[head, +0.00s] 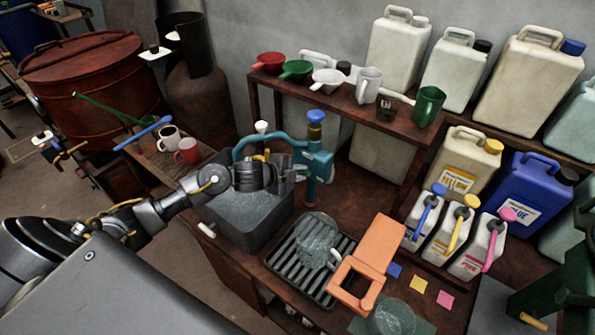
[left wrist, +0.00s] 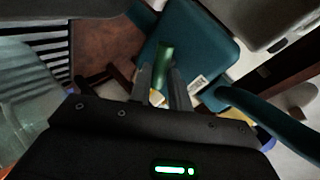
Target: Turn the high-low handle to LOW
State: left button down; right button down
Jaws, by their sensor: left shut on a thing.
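The teal tap (head: 312,165) stands behind the sink, with a blue cap on top and a curved spout reaching left. My left gripper (head: 282,176) is at the left side of its body. In the left wrist view, a green handle (left wrist: 165,52) sticks out from the teal body (left wrist: 205,48), and the fingers are shut on it. The gripper hides the handle in the head view. A small pale label (left wrist: 197,84) is on the body, but I cannot read it or tell the handle's setting. My right gripper is not in view.
The dark sink (head: 245,222) lies under my left forearm. A slatted drainer (head: 285,262) holding a glass vessel and an orange stand (head: 380,245) are to its right. A shelf (head: 350,105) with scoops and jugs runs behind the tap. Two mugs stand at left.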

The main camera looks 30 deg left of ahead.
pick_arm(q)
jog(key=shift+d+f+m+y+b, duration=0.1)
jog(key=shift+d+m+y+b, duration=0.05)
jog(key=shift+m+y+b, duration=0.5)
jog(key=shift+d+m+y+b, duration=0.15)
jog(key=shift+m+y+b, duration=0.35)
jog(key=shift+y, duration=0.25)
jog(key=c, duration=1.3)
grip_release()
jog(key=shift+s, duration=0.1)
jog(key=p+v, duration=0.2)
jog(key=v, duration=0.8)
jog(key=shift+s, duration=0.25)
